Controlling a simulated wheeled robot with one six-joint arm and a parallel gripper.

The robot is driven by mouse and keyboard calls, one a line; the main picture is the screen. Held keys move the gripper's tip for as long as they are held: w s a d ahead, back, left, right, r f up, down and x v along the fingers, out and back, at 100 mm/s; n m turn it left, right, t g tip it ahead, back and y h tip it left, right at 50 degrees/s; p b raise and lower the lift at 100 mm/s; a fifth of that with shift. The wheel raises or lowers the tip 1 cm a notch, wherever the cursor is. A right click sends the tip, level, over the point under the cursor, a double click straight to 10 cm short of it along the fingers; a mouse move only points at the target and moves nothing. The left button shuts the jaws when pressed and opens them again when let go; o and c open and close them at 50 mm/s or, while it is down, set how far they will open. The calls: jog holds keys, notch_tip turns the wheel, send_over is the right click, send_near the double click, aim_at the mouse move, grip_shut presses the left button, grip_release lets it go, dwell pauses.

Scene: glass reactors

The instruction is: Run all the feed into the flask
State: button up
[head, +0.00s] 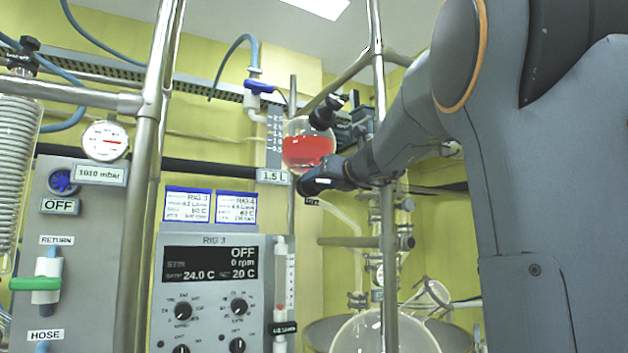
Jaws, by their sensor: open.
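The feed is a red liquid (308,152) in a round glass vessel (298,127), filling roughly its lower half. A clear tube (345,217) runs down from below the vessel. The large glass flask (372,335) is at the bottom, cut by the frame edge; no red shows in its visible part. My gripper (312,184) is open just under the feed vessel, reaching in from the right. It hides the vessel's outlet, and I cannot tell whether its jaws are around a tap there.
A steel post (386,230) stands in front of the flask. A control box (210,290) reads OFF, 0 rpm, with two blue-edged cards (187,204) above it. A pressure gauge (105,141), a green-handled RETURN valve (36,284) and a blue-handled valve (258,87) are to the left.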

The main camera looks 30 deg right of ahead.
jog(key=shift+w, duration=0.25)
jog(key=c, duration=1.1)
jog(key=shift+o, duration=0.2)
jog(key=shift+n, duration=0.3)
